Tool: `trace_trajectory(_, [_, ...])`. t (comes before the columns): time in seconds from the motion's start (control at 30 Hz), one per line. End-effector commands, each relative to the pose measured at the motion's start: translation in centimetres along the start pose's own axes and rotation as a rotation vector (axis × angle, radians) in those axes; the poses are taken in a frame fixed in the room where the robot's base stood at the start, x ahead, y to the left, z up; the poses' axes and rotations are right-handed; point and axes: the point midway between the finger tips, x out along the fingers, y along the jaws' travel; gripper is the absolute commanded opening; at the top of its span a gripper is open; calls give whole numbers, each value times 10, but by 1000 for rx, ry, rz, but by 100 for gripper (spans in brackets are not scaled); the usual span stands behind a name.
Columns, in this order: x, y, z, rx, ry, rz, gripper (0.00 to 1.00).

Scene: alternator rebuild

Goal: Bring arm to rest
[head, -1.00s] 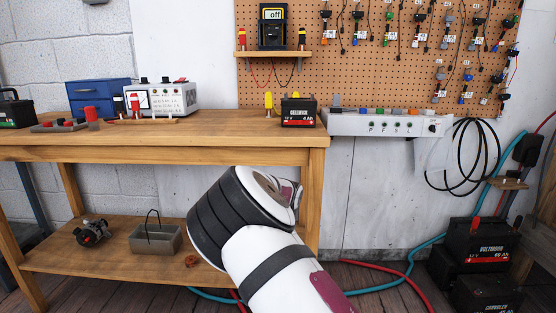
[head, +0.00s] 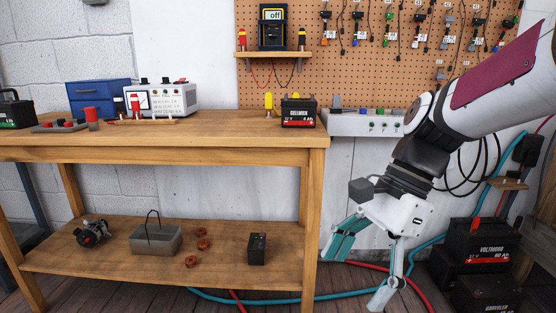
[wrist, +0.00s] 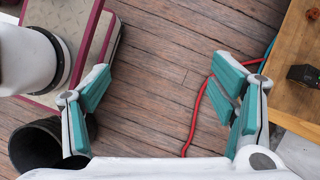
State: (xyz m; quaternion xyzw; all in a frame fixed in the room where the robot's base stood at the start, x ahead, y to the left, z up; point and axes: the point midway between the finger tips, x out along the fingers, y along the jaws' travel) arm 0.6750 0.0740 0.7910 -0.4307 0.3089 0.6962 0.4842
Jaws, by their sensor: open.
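My gripper (head: 362,268) is in the head view at the right of the wooden workbench (head: 170,152), pointing down with its teal-padded fingers spread. It is open and empty. My arm comes in from the upper right, in front of part of the pegboard wall and the grey switch box (head: 362,123).
On the bench's lower shelf are an alternator (head: 93,232), a grey bin (head: 155,240), several copper-coloured parts (head: 191,262) and a small black box (head: 257,249). Large batteries (head: 484,243) stand at right. A red hose (wrist: 197,112) crosses the floor. A black bucket (wrist: 38,147) shows.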

Motion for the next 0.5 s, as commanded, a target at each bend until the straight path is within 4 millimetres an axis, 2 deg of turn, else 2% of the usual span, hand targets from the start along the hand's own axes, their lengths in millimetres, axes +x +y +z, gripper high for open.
trace_trajectory(0.03, [-6,20,4,-94,15,-8,78])
trace_trajectory(0.3, [-8,117,10,-615,164,33,78])
trace_trajectory(0.5, [1,169,4,-903,286,111,78])
